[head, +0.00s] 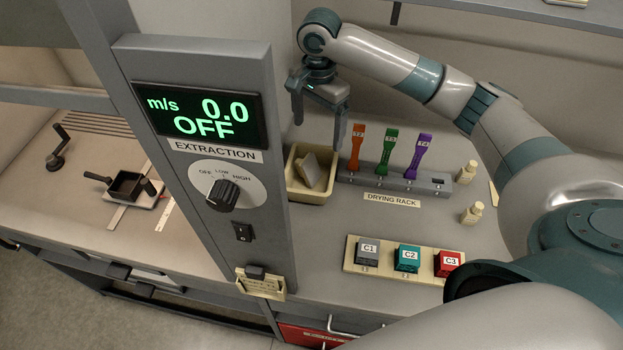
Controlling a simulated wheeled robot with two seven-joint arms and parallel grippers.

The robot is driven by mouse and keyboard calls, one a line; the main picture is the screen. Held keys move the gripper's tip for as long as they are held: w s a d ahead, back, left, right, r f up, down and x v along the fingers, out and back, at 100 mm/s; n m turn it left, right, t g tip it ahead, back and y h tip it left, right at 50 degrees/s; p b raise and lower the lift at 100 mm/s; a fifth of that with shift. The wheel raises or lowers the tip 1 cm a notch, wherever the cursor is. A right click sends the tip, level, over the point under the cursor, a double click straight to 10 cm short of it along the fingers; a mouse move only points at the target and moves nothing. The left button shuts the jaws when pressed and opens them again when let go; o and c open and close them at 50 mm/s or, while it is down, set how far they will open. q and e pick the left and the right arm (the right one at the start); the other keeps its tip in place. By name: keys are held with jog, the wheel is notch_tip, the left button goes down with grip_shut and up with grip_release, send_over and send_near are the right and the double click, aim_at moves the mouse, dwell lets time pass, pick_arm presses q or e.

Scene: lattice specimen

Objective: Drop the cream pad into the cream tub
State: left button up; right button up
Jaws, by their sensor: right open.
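The cream tub (297,193) stands on the bench just right of the grey control column, partly hidden by it on its left. A cream pad (313,171) is inside the tub, tilted, with its upper edge near the tub's back rim. My right gripper (318,137) is above and behind the tub, fingers pointing down and spread apart. It is empty, and the pad is below it, apart from the fingers. My left gripper is not in view.
The drying rack (408,183) with orange, green and purple tools stands right of the tub. A cream tray (352,265) with C1, C2 and C3 blocks is near the front. Two small bottles (467,172) (472,213) stand at right. The extraction column (263,215) rises left of the tub.

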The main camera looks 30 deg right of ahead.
notch_tip(320, 180, up, 10)
jog(key=b, duration=0.1)
jog(key=shift+b, duration=0.4)
dwell(0.8)
